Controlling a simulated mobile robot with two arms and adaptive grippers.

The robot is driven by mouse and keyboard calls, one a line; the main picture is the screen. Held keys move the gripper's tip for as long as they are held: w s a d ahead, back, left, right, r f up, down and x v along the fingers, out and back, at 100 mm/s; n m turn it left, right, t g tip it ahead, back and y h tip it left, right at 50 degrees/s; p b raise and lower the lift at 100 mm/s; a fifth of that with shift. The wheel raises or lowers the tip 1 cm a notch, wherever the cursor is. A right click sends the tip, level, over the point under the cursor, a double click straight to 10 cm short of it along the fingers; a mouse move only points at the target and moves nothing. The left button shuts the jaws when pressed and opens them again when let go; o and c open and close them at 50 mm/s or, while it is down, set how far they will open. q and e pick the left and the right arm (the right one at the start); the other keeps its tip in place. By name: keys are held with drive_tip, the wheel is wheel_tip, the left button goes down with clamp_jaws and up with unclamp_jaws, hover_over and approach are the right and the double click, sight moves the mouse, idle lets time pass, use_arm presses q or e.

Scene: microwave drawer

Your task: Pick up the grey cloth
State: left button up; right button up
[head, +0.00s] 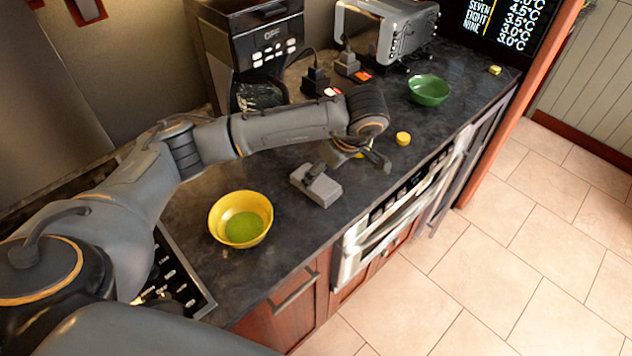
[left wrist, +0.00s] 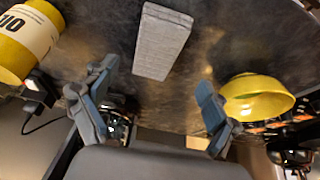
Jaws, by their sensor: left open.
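The grey cloth (head: 325,191) is a small, flat-sided light grey block of fabric lying on the dark counter, right of the yellow bowl. In the left wrist view the cloth (left wrist: 160,42) lies beyond the fingertips, with its long side pointing away from the gripper. My left gripper (head: 347,168) hangs over the counter at the cloth's far right side, and one finger overlaps the cloth in the head view. In the left wrist view the gripper (left wrist: 150,98) has its fingers wide apart with nothing between them. My right gripper is not in view.
A yellow bowl (head: 240,213) with green inside stands near the counter's front edge. A yellow cylinder (left wrist: 28,42) shows in the left wrist view. A green bowl (head: 429,90), a toaster (head: 385,30) and a coffee machine (head: 262,40) stand farther back. An oven (head: 385,228) is below the edge.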

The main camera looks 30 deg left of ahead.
sight(317, 180)
use_arm(q)
drive_tip(key=shift+a+f, duration=0.15)
drive_tip(key=shift+f, duration=0.25)
drive_tip(key=p+x, duration=0.1)
drive_tip(key=x, duration=0.2)
drive_tip(key=p+x, duration=0.1)
drive_tip(key=shift+w+a+f+p, duration=0.15)
drive_tip(key=shift+w+f+p, duration=0.05)
drive_tip(key=shift+w+p, duration=0.2)
drive_tip(key=shift+a+f, duration=0.1)
drive_tip(key=shift+f, duration=0.15)
drive_tip(key=shift+c, duration=0.6)
drive_tip(key=c, duration=1)
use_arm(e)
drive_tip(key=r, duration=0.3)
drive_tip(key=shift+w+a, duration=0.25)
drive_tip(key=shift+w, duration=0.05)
